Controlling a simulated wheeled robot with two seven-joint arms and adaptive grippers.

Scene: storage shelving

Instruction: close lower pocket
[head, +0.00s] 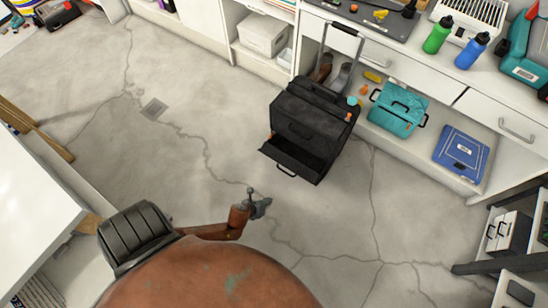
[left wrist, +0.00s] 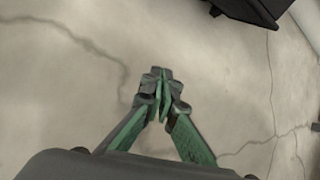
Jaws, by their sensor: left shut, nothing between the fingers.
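A black rolling case (head: 311,112) with a raised telescopic handle stands upright on the floor in front of the shelving. Its lower pocket (head: 290,156) is pulled out at the bottom front, with a small handle on its front edge. In the left wrist view, a dark corner (left wrist: 248,10) shows at the top right, likely part of the case. My left gripper (head: 262,206) is below and left of the pocket in the head view, apart from it. In the left wrist view its fingertips (left wrist: 160,90) meet with nothing between them. My right gripper is not in view.
A black rack (head: 470,268) stands at lower right.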

